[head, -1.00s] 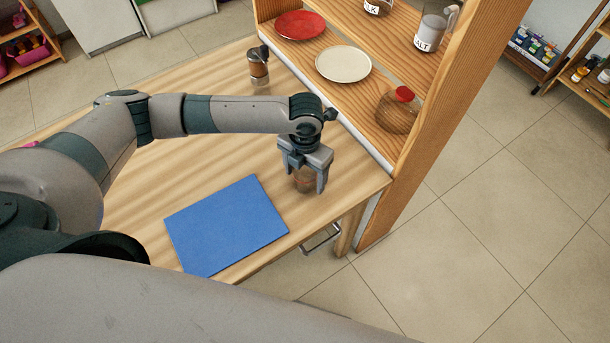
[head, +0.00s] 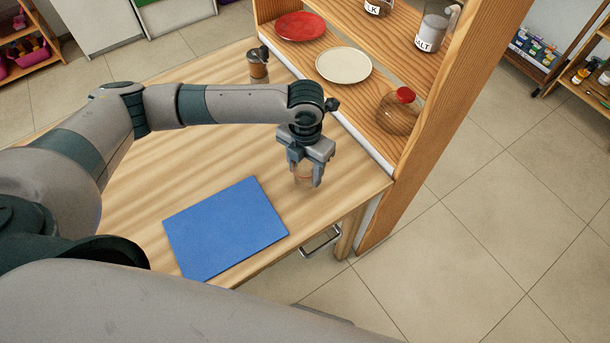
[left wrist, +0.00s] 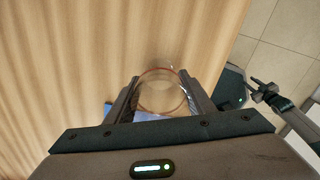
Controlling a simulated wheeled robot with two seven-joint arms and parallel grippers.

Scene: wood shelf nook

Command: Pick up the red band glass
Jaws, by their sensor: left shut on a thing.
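The red band glass (head: 303,174) is a clear glass with a thin reddish band, seen between my left gripper's fingers near the table's right corner. My left gripper (head: 304,180) points down and is shut on the glass. In the left wrist view the glass (left wrist: 160,92) shows as a ring with a reddish rim between the two fingers (left wrist: 160,103). The fingers partly hide it in the head view. I cannot tell whether its base touches the table. My right gripper is not in view.
A blue mat (head: 226,228) lies on the wooden table (head: 215,155), left of the glass. A shelf at the right holds a red plate (head: 300,25), a cream plate (head: 343,64) and a red-capped jar (head: 399,110). A dark-topped shaker (head: 258,66) stands at the table's back.

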